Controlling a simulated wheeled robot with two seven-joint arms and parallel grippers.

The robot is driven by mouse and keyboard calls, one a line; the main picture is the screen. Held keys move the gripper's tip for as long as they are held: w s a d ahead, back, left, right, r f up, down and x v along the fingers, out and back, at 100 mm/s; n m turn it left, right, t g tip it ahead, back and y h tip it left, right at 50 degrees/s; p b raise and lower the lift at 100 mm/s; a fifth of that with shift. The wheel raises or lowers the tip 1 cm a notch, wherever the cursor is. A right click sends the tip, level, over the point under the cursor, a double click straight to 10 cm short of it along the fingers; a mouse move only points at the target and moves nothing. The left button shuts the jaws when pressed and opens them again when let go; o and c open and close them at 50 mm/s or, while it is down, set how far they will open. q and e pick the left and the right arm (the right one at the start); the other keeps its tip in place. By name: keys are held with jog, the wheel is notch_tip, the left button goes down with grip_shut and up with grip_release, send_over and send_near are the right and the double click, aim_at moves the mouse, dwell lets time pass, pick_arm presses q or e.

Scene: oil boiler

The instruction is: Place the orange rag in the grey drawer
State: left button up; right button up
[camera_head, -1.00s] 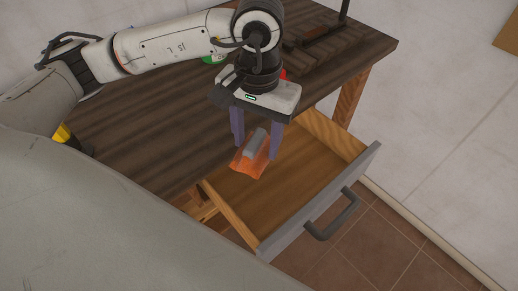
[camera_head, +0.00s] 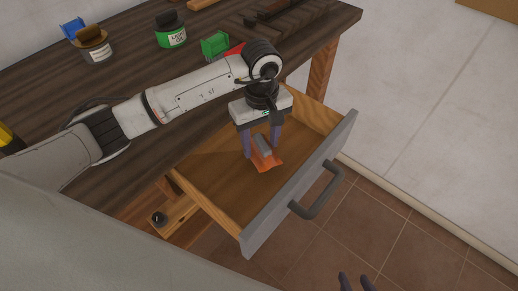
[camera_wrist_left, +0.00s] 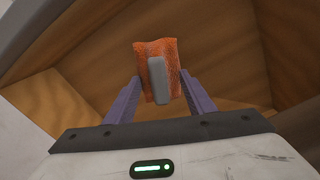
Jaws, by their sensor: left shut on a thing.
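The orange rag (camera_head: 268,163), with a grey block-like piece on it, is between the fingers of my left gripper (camera_head: 262,151). That gripper is shut on it and points down into the open grey drawer (camera_head: 290,192). In the left wrist view the rag (camera_wrist_left: 172,62) shows between the two purple fingers, with the drawer's wooden inside around it. Whether the rag touches the drawer floor is hard to tell. Only the fingertips of my right gripper (camera_head: 356,283) show at the bottom edge, apart and empty.
The dark wooden table (camera_head: 105,75) above the drawer holds a green-labelled can (camera_head: 171,34), a brown-topped jar (camera_head: 96,46), a green object (camera_head: 215,44) and a blue object (camera_head: 73,27). The drawer's front has a dark handle (camera_head: 318,195). The rest of the drawer looks empty.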

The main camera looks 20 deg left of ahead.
aim_at(261, 150)
pick_arm(q)
jog(key=shift+f, duration=1.9)
jog(key=o, duration=1)
jog(key=shift+r, duration=0.3)
notch_tip(261, 150, up, 12)
jog(key=shift+f+b, duration=0.15)
jog(key=shift+b, duration=0.25)
